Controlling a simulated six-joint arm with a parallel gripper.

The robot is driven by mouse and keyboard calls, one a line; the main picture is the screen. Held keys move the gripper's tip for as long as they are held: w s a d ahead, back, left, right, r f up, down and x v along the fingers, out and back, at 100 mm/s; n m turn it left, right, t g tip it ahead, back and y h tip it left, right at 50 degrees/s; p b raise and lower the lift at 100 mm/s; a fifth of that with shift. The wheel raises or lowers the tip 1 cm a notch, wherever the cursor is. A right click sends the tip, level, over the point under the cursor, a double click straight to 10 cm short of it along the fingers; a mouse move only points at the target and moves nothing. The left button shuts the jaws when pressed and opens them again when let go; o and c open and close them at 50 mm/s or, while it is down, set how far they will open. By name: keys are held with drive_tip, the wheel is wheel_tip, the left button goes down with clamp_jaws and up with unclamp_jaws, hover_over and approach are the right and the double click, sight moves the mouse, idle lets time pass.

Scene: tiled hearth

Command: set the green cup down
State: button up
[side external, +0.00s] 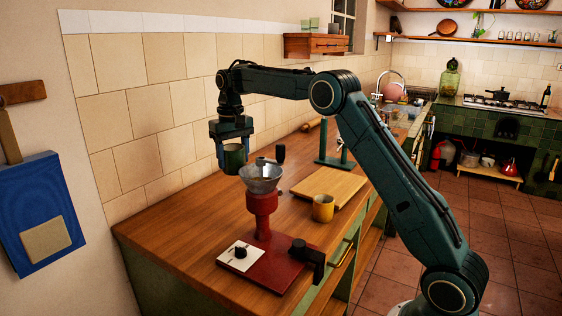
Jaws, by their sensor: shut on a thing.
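The green cup (233,159) is dark green and hangs upright between the fingers of my gripper (231,146). My gripper points down and is shut on the cup. It holds the cup above the wooden countertop (170,228), behind and to the left of the red grinder's metal funnel. The fingers cover part of the cup's sides. The cup's exact height above the wood is hard to tell from this one view.
A red grinder (262,203) with a metal funnel (261,178) and crank stands at the front. A green stand (336,150) is behind. The counter's left part is clear; a tiled wall borders it.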

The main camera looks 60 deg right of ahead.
drive_tip(key=a+f+n, duration=0.4)
drive_tip(key=a+f, duration=0.1)
drive_tip(key=a, duration=0.1)
drive_tip(key=shift+s+f, duration=0.2)
drive_tip(key=shift+s, duration=0.1)
drive_tip(key=shift+r, duration=0.1)
wheel_tip(320, 180, up, 12)
drive_tip(key=s+d+m, duration=0.3)
drive_tip(key=d+m, duration=0.8)
drive_tip(key=d, duration=0.2)
drive_tip(key=s+d+m, duration=0.4)
drive_tip(key=d+m, duration=0.7)
drive_tip(key=d, duration=0.1)
drive_tip(key=shift+w+d+f, duration=0.1)
drive_tip(key=shift+w+f, duration=0.05)
drive_tip(key=shift+f, duration=1.2)
drive_tip(key=shift+w+f, duration=0.15)
drive_tip(key=shift+f, duration=1.2)
wheel_tip(320, 180, down, 20)
drive_tip(key=shift+r, duration=0.2)
